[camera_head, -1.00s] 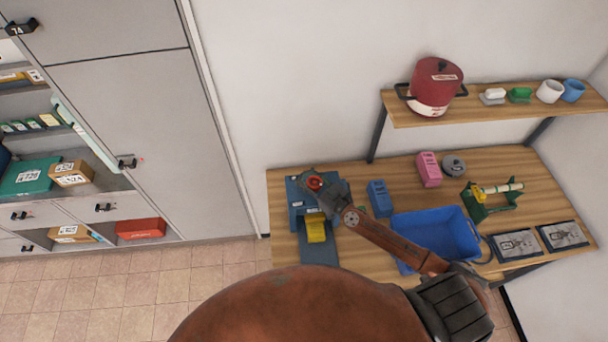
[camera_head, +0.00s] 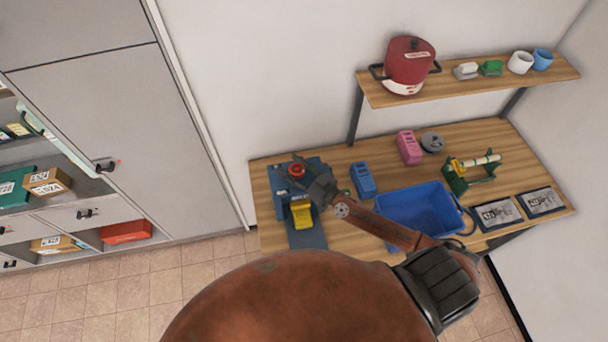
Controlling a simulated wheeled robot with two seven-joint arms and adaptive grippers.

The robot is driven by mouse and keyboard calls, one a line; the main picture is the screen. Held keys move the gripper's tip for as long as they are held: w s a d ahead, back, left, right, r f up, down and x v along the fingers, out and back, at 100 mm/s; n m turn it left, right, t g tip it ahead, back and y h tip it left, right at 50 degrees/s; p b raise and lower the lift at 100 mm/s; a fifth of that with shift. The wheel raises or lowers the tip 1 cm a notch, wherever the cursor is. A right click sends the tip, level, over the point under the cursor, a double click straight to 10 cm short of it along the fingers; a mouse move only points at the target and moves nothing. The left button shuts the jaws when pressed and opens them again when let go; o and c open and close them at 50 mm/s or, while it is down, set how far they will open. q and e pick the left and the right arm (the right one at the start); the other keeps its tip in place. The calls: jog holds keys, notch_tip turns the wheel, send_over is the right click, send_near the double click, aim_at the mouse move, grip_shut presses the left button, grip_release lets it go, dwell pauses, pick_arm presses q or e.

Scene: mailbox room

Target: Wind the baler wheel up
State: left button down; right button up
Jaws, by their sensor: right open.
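The baler is a blue machine (camera_head: 285,207) at the left end of the wooden table, with a yellow block (camera_head: 301,214) at its front. Its red wheel (camera_head: 296,170) sits on top. My right gripper (camera_head: 305,177) is at the wheel, its fingers just right of and partly around it. The jaws are open; whether they touch the wheel cannot be told at this size. My right arm reaches in from the lower right, across the table. My left gripper is not in view.
A shelf above holds a red cooker (camera_head: 409,68). Grey cabinets (camera_head: 95,120) are at the left.

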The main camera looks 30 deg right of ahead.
aim_at(303, 175)
jog(key=v, duration=0.9)
jog(key=shift+s+d, duration=0.15)
jog(key=shift+s, duration=0.1)
